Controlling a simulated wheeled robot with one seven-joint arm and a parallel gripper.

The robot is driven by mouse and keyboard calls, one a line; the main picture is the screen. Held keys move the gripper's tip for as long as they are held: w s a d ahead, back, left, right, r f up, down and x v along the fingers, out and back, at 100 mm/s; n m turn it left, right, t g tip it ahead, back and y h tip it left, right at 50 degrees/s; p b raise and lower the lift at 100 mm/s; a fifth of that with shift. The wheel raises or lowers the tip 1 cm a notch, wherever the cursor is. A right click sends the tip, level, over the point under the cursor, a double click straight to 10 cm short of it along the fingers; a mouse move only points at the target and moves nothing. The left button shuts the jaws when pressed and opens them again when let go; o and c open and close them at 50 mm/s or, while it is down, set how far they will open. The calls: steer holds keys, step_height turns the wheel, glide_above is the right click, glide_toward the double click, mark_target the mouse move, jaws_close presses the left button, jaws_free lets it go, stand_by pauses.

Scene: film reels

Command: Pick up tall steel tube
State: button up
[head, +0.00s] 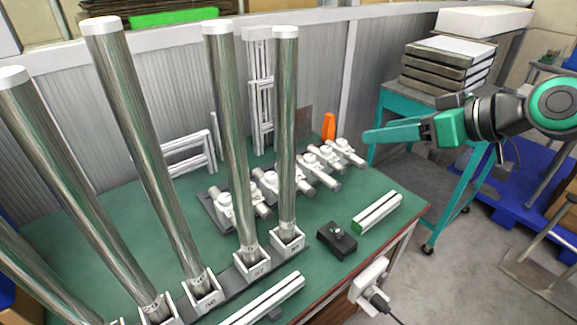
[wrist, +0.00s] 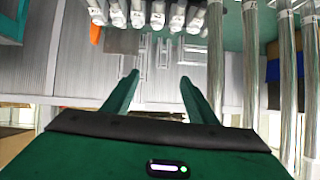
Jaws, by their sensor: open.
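Several tall steel tubes with white caps stand in white square holders along a dark rail on the green table. In the head view the rightmost tube (head: 286,130) and the one beside it (head: 232,140) are nearly upright. Others, such as this tube (head: 148,150) and this one (head: 80,190), look slanted in the picture. My gripper (head: 370,136) is at the right in the head view, apart from the tubes. In the wrist view its fingers (wrist: 158,88) are spread with nothing between them.
White valve-like fittings (head: 270,182) stand in a row behind the tubes. A black box (head: 337,240) and a white rail piece (head: 377,213) lie near the right edge of the green table (head: 120,215). A teal cart (head: 400,101) with stacked trays stands behind my arm.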

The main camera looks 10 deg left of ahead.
mark_target(285, 38)
steer(key=s+a+r+n+g+y, duration=0.1)
steer(key=s+a+r+n+y, duration=0.1)
steer(key=a+r+y, duration=0.35)
steer(key=s+a+r+n+g+y, duration=0.1)
steer(key=s+a+r+n+y, duration=0.15)
steer(key=a+r, duration=0.5)
steer(key=r+x, duration=0.1)
steer(key=x, duration=0.9)
steer(key=shift+a, duration=0.25)
steer(key=shift+s+r, duration=0.15)
jaws_close()
